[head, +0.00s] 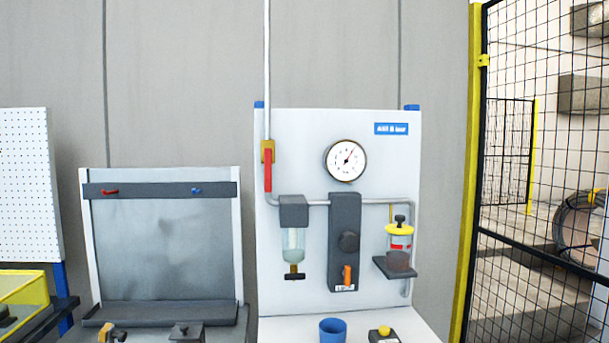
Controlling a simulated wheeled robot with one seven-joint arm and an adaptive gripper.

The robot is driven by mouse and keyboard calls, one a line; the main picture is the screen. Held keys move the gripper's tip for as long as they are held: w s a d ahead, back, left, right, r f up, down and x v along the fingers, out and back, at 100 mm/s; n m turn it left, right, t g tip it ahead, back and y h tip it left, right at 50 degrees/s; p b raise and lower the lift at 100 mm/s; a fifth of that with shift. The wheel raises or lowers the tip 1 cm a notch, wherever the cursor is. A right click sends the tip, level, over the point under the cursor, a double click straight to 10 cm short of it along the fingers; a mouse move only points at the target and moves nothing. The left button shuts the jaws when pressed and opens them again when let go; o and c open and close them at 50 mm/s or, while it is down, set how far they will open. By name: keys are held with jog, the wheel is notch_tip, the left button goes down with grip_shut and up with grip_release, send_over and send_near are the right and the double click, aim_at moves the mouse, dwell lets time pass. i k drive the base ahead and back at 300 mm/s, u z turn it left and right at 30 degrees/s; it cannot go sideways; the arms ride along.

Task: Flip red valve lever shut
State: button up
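The red valve lever (268,171) is on the upper left of a white panel (300,135) in the head view. It hangs straight down from a brass valve body (267,149), in line with the vertical grey pipe (267,60) that comes down from above. Nothing touches the lever. My gripper is not in the head view, so its state does not show.
Right of the lever are a round gauge (345,160), a dark regulator block (345,270) with an orange lever, a clear filter bowl (293,243) and a yellow-capped jar (399,240). A blue cup (332,329) stands below. A mesh fence (530,150) is at right.

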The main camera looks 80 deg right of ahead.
aim_at(268, 151)
jog(key=z, duration=2.65)
jog(key=k, duration=0.5)
jog(key=u, duration=0.05)
